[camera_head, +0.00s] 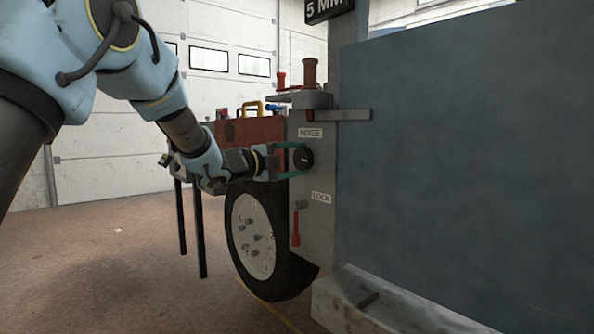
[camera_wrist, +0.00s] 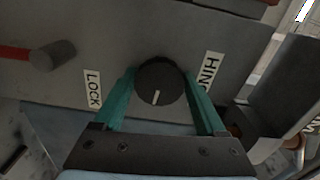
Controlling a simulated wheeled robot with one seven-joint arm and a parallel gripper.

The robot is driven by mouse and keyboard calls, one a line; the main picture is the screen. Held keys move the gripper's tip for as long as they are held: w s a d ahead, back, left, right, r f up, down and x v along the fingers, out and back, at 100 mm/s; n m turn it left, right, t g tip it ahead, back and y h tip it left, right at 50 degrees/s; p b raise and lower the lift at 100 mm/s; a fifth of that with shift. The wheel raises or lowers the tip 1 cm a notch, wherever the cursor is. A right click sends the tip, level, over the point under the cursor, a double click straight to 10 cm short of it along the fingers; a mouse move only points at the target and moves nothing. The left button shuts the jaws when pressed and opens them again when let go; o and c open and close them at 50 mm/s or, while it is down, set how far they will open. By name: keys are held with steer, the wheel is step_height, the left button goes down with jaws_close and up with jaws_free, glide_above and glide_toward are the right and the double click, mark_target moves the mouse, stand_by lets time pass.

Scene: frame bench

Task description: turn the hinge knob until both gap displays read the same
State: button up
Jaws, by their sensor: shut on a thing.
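The round black hinge knob (camera_head: 303,159) sits on a grey upright panel between a label above and a LOCK label below. My gripper (camera_head: 295,160) reaches it from the left, its green fingers shut on the knob. In the wrist view the knob (camera_wrist: 159,82) lies between the two fingers (camera_wrist: 160,92), and its white pointer line points toward the gripper's palm. A label beginning "HIN" is partly covered by a finger there. A dark display (camera_head: 329,8) at the top edge reads "5 MM", cut off by the frame. No second display is in view.
A red-handled lever (camera_head: 296,227) hangs by the LOCK label (camera_head: 321,197). A large blue-grey panel (camera_head: 460,170) fills the right. A wheel (camera_head: 262,240) stands below my wrist. A clamp with a brown post (camera_head: 309,73) and a tool-topped red box (camera_head: 250,132) are above and behind.

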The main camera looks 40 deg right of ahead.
steer(key=shift+m+b, duration=0.3)
steer(key=shift+m, duration=0.1)
steer(key=o, duration=1.3)
steer(key=a, duration=0.3)
steer(key=a+p, duration=0.1)
steer(key=a, duration=0.6)
steer(key=shift+w+a, duration=0.3)
steer(key=shift+a, duration=0.1)
